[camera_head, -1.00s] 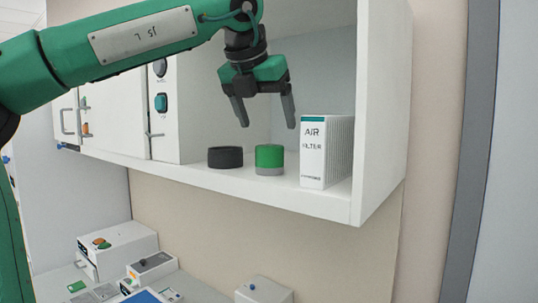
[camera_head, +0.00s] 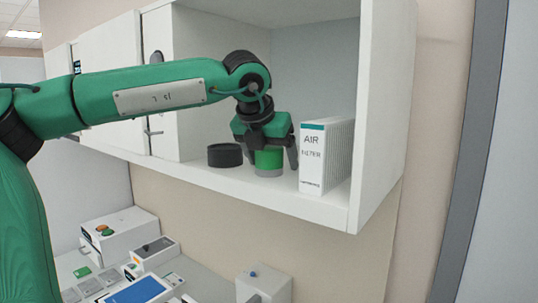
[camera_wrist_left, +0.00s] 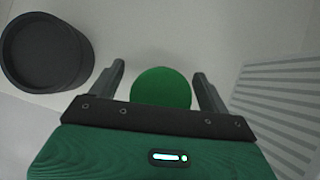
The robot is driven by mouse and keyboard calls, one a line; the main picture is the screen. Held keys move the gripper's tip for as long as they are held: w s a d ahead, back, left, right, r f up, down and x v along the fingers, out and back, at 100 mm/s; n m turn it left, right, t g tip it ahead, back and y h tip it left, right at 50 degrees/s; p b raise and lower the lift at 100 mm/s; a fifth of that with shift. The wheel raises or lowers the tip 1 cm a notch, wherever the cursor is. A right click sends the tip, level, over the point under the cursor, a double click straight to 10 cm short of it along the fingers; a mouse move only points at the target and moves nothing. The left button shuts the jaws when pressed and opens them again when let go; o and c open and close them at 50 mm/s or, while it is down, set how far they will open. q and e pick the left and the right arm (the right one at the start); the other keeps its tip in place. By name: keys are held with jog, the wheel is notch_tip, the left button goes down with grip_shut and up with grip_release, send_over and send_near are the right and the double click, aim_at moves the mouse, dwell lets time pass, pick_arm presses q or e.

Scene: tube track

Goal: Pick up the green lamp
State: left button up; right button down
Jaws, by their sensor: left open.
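The green lamp (camera_head: 268,161), a short cylinder with a green top and a grey base, stands upright on the shelf of the open cabinet. My left gripper (camera_head: 272,164) is lowered over it from above, with its fingers open on either side of the lamp. In the left wrist view the round green top of the lamp (camera_wrist_left: 161,88) lies between the two open fingers of the left gripper (camera_wrist_left: 163,80), with a gap visible on each side. My right gripper is not in view.
A black round container (camera_head: 225,155) stands just left of the lamp. A white air filter box (camera_head: 325,157) stands close on the right, near the right finger. The cabinet's right wall (camera_head: 378,110) and shelf edge (camera_head: 330,212) bound the space. Boxes and devices (camera_head: 118,235) stand on the counter below.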

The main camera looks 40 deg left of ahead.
pick_arm(q)
jog(key=shift+s+d+r, duration=0.1)
jog(key=shift+s+d, duration=0.05)
jog(key=shift+c, duration=0.5)
jog(key=c, duration=1)
jog(key=shift+r, duration=0.1)
